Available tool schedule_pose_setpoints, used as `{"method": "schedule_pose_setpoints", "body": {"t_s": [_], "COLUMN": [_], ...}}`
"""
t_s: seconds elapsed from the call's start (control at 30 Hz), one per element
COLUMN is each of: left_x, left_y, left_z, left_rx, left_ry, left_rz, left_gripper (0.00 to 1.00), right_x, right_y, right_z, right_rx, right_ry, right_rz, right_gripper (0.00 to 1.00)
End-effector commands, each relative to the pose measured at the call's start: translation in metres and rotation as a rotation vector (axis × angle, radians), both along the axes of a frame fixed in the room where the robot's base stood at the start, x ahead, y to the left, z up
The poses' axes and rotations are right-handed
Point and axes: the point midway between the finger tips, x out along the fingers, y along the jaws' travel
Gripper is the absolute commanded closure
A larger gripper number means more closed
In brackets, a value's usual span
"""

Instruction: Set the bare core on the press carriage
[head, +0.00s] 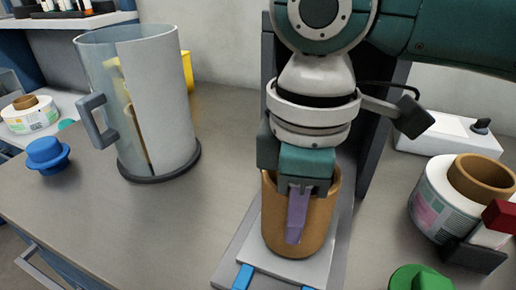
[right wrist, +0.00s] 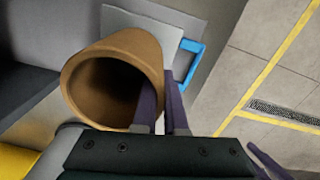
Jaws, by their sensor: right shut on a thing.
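The bare core (head: 325,218), a brown tube, is upright over the pale plate of the press carriage (head: 318,268). Its bottom looks on or very close to the plate; I cannot tell if it touches. My right gripper (head: 298,215) is shut on the core's near wall, with a purple finger outside it. In the right wrist view the core (right wrist: 88,65) shows its open end, with one finger of the right gripper (right wrist: 163,108) inside and one outside. The carriage plate (right wrist: 135,24) shows behind it. My left gripper is not in view.
A clear cylinder with a handle (head: 160,100) stands left on the grey table. A blue knob-like piece (head: 47,154) lies farther left. A labelled reel on a brown core (head: 440,200) and a green piece (head: 420,278) are at right. Bare table lies between cylinder and carriage.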

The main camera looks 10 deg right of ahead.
Motion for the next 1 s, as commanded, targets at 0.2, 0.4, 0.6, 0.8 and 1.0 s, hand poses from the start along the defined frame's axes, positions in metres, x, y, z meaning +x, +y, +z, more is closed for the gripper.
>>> {"method": "schedule_pose_setpoints", "body": {"t_s": [0.2, 0.4, 0.6, 0.8, 1.0], "left_x": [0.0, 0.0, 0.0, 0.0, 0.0], "left_y": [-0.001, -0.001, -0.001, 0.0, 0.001], "left_z": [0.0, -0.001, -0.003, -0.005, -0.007], "left_rx": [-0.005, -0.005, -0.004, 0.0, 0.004], "left_ry": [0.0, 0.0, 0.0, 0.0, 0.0], "left_rz": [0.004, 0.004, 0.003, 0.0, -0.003], "left_gripper": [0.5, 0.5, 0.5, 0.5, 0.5], "right_x": [0.0, 0.0, 0.0, 0.0, 0.0], "right_y": [0.0, 0.0, 0.0, 0.0, 0.0], "right_z": [0.0, -0.002, -0.006, -0.01, -0.014], "right_rx": [0.001, 0.0, 0.001, 0.001, 0.0], "right_ry": [0.0, 0.0, 0.001, 0.001, 0.001], "right_rz": [0.0, 0.0, -0.001, -0.001, -0.001], "right_gripper": [1.0, 1.0, 1.0, 1.0, 1.0]}}
